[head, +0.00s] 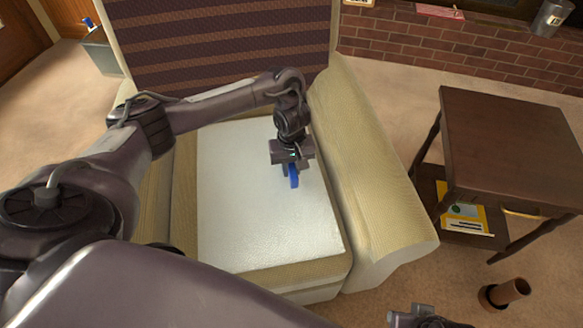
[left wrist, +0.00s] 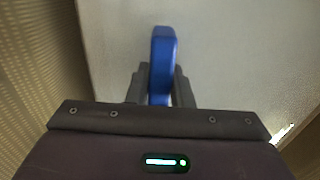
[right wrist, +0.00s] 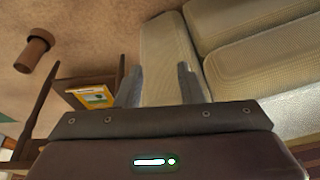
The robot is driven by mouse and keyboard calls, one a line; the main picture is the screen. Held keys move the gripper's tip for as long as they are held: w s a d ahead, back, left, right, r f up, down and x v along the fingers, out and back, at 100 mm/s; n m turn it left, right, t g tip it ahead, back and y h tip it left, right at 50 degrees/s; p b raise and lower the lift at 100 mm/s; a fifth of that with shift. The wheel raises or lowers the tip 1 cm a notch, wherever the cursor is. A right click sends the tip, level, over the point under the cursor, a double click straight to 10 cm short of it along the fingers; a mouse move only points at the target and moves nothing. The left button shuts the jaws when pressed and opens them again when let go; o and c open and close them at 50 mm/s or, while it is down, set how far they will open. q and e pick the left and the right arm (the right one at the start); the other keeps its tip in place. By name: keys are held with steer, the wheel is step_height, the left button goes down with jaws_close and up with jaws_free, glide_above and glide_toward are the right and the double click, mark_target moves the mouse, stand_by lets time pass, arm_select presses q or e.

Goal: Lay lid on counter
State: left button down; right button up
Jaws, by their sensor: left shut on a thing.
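My left gripper (head: 292,170) is shut on a small blue piece (head: 294,177) over the white seat panel (head: 240,190) of an armchair. In the left wrist view the blue piece (left wrist: 162,60) stands up between the two fingers, with the pale seat surface behind it. I cannot tell whether it is a lid or part of one, or whether it touches the seat. My right gripper (right wrist: 158,88) is open and empty in the right wrist view. Part of it shows at the bottom edge of the head view (head: 425,318). No counter is clearly in view.
The armchair's right arm (head: 370,170) rises beside the seat. A dark wooden side table (head: 510,140) stands to the right, with a yellow booklet (head: 465,218) on its lower shelf. A brown cylinder (head: 508,291) is on the carpet. A bin (head: 103,50) is at the back left.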

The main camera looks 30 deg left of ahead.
arm_select(q)
steer(key=c, duration=1.3)
jaws_free()
steer(key=shift+f, duration=0.1)
